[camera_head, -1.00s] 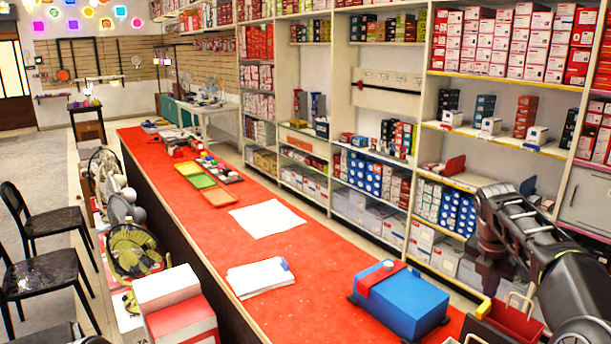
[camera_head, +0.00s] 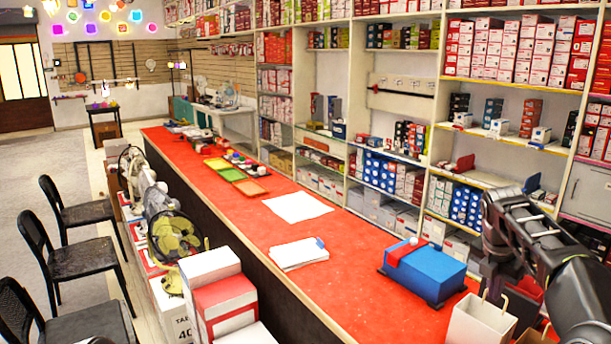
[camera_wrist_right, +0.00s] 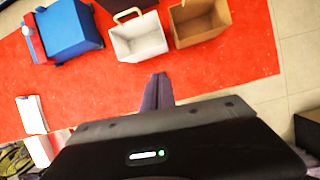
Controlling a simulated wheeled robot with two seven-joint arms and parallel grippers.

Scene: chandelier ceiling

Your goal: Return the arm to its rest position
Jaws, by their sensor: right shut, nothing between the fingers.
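My right arm comes in from the right edge of the head view, bent, with its dark hand hanging low near the counter's near right end. My right gripper (camera_wrist_right: 158,92) shows in the wrist view with its dark fingers together and nothing between them. The fingers appear over the red counter (camera_wrist_right: 100,90), apart in the picture from the white bag (camera_wrist_right: 138,45). In the head view the gripper (camera_head: 488,272) is small and partly hidden near the white bag (camera_head: 478,325). My left gripper is not in view.
A blue box (camera_head: 430,275) with a red strap, white papers (camera_head: 299,254) and a white sheet (camera_head: 297,207) lie on the red counter. A brown bag (camera_wrist_right: 203,22) stands beside the white bag. Stocked shelves (camera_head: 400,120) line the right; chairs (camera_head: 85,255) stand left.

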